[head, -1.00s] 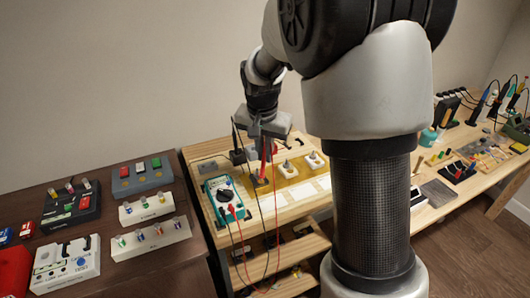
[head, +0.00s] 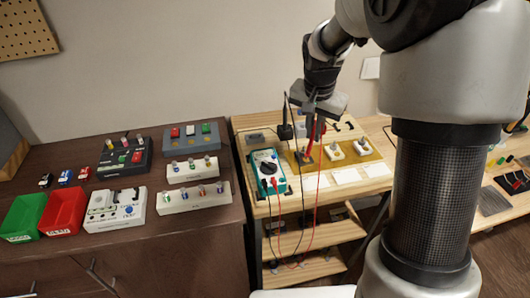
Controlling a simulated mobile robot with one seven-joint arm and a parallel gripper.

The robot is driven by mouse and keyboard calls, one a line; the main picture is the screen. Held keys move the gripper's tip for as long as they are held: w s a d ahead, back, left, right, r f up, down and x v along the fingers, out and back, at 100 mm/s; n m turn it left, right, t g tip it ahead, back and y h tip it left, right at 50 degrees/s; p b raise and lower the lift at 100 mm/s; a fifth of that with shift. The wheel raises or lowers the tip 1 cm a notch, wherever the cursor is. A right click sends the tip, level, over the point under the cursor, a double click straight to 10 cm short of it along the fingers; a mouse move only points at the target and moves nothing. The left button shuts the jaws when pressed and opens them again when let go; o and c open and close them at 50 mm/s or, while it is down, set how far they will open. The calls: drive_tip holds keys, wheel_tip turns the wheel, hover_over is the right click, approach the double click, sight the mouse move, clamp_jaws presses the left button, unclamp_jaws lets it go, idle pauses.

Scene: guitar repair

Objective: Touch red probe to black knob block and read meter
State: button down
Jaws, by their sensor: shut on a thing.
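My gripper (head: 316,118) is shut on the red probe (head: 310,135), which points down over the wooden bench. The probe's tip is at or just above the black knob block (head: 304,157); I cannot tell whether they touch. The teal multimeter (head: 267,168) stands just left of the block, with a round dial and red and black leads. Its display is too small to read. The black probe (head: 285,130) stands upright left of my gripper.
Two pale knob blocks (head: 334,151) (head: 361,147) sit to the right on the yellow mat. White cards (head: 346,176) lie in front. A dark cabinet (head: 130,215) at left carries a red bin (head: 64,212), a green bin (head: 24,216) and several pedal-like boxes. Loose leads hang in front of the shelves.

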idle(0.4)
drive_tip(key=p+v, duration=0.1)
drive_tip(key=v, duration=0.1)
drive_tip(key=w+p+v, duration=0.1)
drive_tip(key=p+v, duration=0.2)
drive_tip(key=v, duration=0.1)
drive_tip(key=shift+w+d+r, duration=0.15)
drive_tip(key=shift+d, duration=0.1)
